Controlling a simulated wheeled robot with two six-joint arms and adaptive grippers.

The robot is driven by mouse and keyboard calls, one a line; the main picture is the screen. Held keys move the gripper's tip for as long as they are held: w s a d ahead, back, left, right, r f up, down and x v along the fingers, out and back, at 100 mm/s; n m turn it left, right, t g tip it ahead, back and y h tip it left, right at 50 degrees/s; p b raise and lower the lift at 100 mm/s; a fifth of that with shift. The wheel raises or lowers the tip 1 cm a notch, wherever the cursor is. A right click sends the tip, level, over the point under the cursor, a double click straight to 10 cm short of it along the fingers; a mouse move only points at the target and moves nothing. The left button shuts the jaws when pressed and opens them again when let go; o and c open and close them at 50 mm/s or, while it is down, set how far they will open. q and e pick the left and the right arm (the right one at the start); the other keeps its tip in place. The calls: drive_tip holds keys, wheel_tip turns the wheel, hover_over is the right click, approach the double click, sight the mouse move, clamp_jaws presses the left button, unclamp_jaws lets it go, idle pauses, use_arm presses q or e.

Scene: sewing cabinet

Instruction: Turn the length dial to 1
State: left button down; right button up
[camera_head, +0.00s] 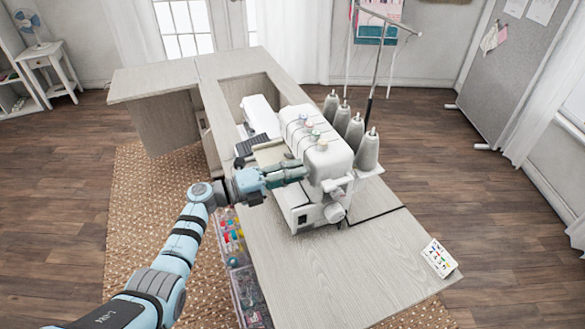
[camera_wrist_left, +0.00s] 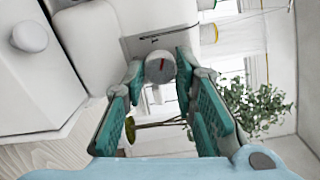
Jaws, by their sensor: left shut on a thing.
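The white serger sewing machine (camera_head: 322,160) stands on the wooden cabinet top. My left gripper (camera_head: 290,172) reaches its near side from the left. In the left wrist view, a small round grey dial (camera_wrist_left: 159,68) with a red pointer line sits between the fingertips of the left gripper (camera_wrist_left: 158,76). The gripper is shut on this dial. The red line points roughly upward in that view. No numbers can be read on it. In the head view the gripper hides the dial. My right gripper is not in view.
A white round knob (camera_wrist_left: 30,37) sticks out beside the gripper in the left wrist view. Several grey thread cones (camera_head: 368,150) stand behind the machine. A card of coloured items (camera_head: 439,258) lies at the cabinet's right end. The cabinet top (camera_head: 320,275) in front is clear.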

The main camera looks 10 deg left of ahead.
use_arm(q)
drive_tip(key=shift+n+p, duration=0.95)
drive_tip(key=shift+n, duration=1.35)
drive_tip(key=c, duration=1.3)
unclamp_jaws()
drive_tip(key=v, duration=1.2)
